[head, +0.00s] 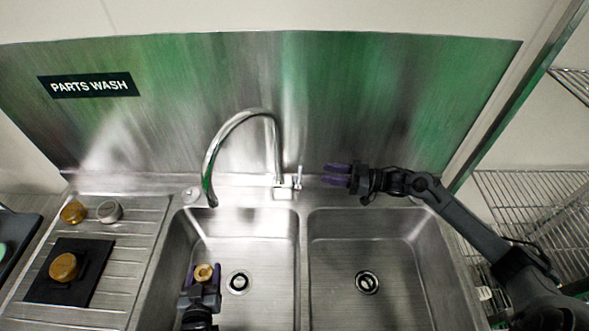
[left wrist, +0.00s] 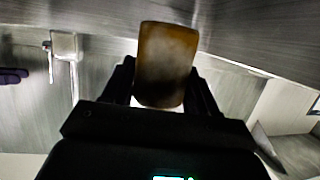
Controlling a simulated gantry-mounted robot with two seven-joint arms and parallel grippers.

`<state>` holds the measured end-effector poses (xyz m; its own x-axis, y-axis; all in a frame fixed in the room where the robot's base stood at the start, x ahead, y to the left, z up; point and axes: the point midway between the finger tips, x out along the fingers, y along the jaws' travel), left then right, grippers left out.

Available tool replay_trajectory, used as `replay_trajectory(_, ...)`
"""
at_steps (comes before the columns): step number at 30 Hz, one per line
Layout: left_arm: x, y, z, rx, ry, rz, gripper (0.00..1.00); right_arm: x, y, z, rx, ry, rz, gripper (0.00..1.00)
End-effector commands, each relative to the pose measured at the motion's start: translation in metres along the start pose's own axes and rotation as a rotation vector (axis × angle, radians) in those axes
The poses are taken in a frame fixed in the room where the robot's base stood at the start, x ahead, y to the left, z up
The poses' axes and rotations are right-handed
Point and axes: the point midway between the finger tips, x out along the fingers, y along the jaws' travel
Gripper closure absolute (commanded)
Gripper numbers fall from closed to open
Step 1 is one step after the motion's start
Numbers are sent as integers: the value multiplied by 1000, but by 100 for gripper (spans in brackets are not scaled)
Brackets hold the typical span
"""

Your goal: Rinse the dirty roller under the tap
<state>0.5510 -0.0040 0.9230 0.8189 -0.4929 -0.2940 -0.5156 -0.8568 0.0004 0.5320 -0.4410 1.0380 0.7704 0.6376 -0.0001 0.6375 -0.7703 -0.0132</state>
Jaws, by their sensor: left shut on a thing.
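My left gripper (head: 204,274) is shut on a roller (head: 204,271) low over the left basin (head: 262,270). In the left wrist view the roller (left wrist: 166,62) is amber-brown with dark, cloudy staining, held between the two fingers. The tap (head: 243,116) has a curved spout whose mouth (head: 212,202) hangs over the back of the left basin, behind the held roller. No water stream shows. My right gripper (head: 337,175) has purple fingertips spread apart and empty, right of the tap's lever (head: 299,177) and not touching it.
On the ribbed drainboard (head: 130,262) at left stand an amber roller (head: 74,212), a grey roller (head: 110,211) and another amber piece (head: 64,267) on a black mat (head: 42,290). The right basin (head: 400,270) is empty. A wire rack (head: 530,200) stands at right.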

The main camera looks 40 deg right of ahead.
Motion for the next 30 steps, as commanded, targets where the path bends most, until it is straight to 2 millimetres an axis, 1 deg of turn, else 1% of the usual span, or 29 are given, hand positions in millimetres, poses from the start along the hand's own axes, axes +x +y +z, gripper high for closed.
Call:
replay_trajectory(5, 0, 0, 0, 0, 1, 0, 77, 22, 0, -2, -2, 4, -1, 62)
replay_trajectory(12, 0, 0, 0, 0, 1, 0, 77, 64, 0, -2, -2, 5, -1, 62)
replay_trajectory(18, 0, 0, 1, 0, 1, 0, 77, 93, 0, -2, -1, 3, -1, 62)
replay_trajectory(24, 0, 0, 1, 0, 1, 0, 77, 110, 0, 0, -1, 1, -1, 62)
replay_trajectory(30, 0, 0, 1, 0, 1, 0, 77, 114, -1, 0, -1, 0, 0, 62)
